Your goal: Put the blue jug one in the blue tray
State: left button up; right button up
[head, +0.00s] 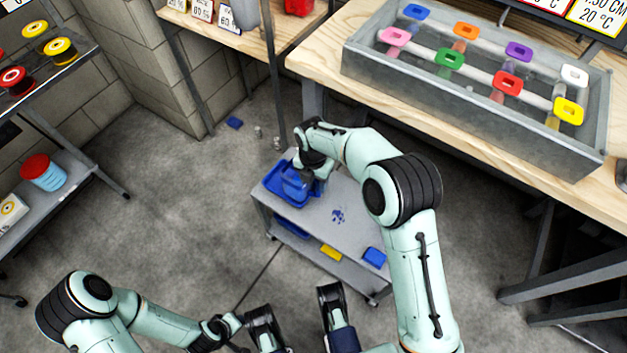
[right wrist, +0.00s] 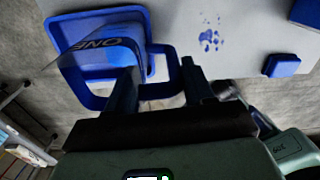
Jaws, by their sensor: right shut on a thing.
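The blue jug (head: 297,184) is a see-through blue container marked "ONE"; it also shows in the right wrist view (right wrist: 100,66). My right gripper (head: 314,172) reaches down from above and is shut on the jug's handle side, with its fingers (right wrist: 160,88) around part of the jug. The jug is over the blue tray (head: 272,183), whose rim (right wrist: 50,38) shows behind it. I cannot tell whether the jug touches the tray floor. My left arm is at the lower left of the head view; its fingertips are not clear.
The tray is on a grey cart (head: 322,215). A blue block (head: 374,257) and a blue print (head: 338,216) are on its top. A yellow item (head: 331,253) is on the lower shelf. A wooden table with a grey trough (head: 450,125) stands behind. A shelf is at left.

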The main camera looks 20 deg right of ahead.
pick_arm(q)
jog(key=shift+s+f, duration=0.15)
jog(key=shift+s, duration=0.05)
pick_arm(e)
jog(key=shift+f, duration=0.25)
jog(key=o, duration=1.4)
jog(key=shift+c, duration=0.2)
notch_tip(320, 180, up, 11)
jog(key=p, duration=0.2)
jog(key=shift+w+p, duration=0.15)
jog(key=shift+p, duration=0.2)
jog(key=shift+r, duration=0.65)
pick_arm(q)
jog(key=w+d+r+t, duration=0.1)
jog(key=w+r, duration=0.2)
jog(key=r, duration=0.2)
jog(key=shift+w, duration=0.3)
pick_arm(e)
jog(key=shift+a, duration=0.1)
